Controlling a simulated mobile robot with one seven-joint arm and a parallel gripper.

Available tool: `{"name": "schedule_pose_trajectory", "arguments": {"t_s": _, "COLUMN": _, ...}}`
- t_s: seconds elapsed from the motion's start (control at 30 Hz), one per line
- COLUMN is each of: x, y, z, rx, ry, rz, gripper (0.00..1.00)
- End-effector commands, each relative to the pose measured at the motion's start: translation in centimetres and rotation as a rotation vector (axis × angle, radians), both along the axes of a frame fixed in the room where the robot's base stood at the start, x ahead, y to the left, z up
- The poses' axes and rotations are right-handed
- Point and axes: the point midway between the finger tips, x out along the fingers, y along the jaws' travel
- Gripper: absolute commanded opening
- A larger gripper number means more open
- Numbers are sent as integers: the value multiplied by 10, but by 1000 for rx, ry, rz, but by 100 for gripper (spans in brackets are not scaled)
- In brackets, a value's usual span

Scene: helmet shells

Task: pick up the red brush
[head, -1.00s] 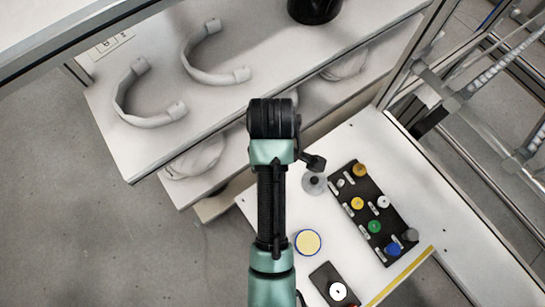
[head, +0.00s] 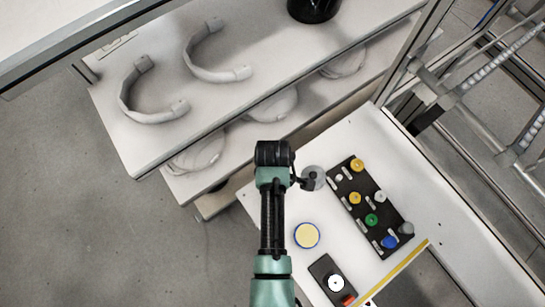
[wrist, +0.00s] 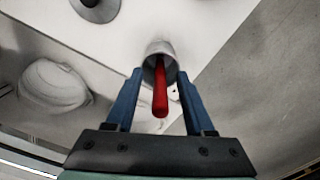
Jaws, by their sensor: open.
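The red brush (wrist: 160,88) shows in the wrist view as a red handle rising from a small grey cup (wrist: 158,47), pointing towards me. My gripper (wrist: 159,74) is open, with one blue finger on each side of the handle. Gaps show between the handle and both fingers, so it is not gripped. How far the fingertips reach along the handle is hard to tell. The brush's lower end is hidden in the cup. In the head view my arm hides the brush, the cup and the fingers.
The white table (head: 282,212) carries a round grey object (head: 314,178), a yellow-topped disc (head: 306,235), a black board with coloured knobs (head: 369,208) and a dark box with a red part (head: 332,281). Shelves with helmet shells (head: 272,104) stand beyond.

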Motion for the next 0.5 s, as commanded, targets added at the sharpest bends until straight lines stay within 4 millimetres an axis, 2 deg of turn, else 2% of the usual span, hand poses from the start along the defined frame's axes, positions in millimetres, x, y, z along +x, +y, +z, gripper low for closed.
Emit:
{"name": "schedule_pose_trajectory", "arguments": {"t_s": 0.17, "x": 0, "y": 0, "z": 0, "rx": 0, "ry": 0, "rz": 0, "gripper": 54}}
{"name": "schedule_pose_trajectory", "arguments": {"t_s": 0.27, "x": 0, "y": 0, "z": 0, "rx": 0, "ry": 0, "rz": 0, "gripper": 39}}
{"name": "schedule_pose_trajectory", "arguments": {"t_s": 0.47, "x": 0, "y": 0, "z": 0, "rx": 0, "ry": 0, "rz": 0, "gripper": 3}}
{"name": "schedule_pose_trajectory", "arguments": {"t_s": 0.5, "x": 0, "y": 0, "z": 0, "rx": 0, "ry": 0, "rz": 0, "gripper": 0}}
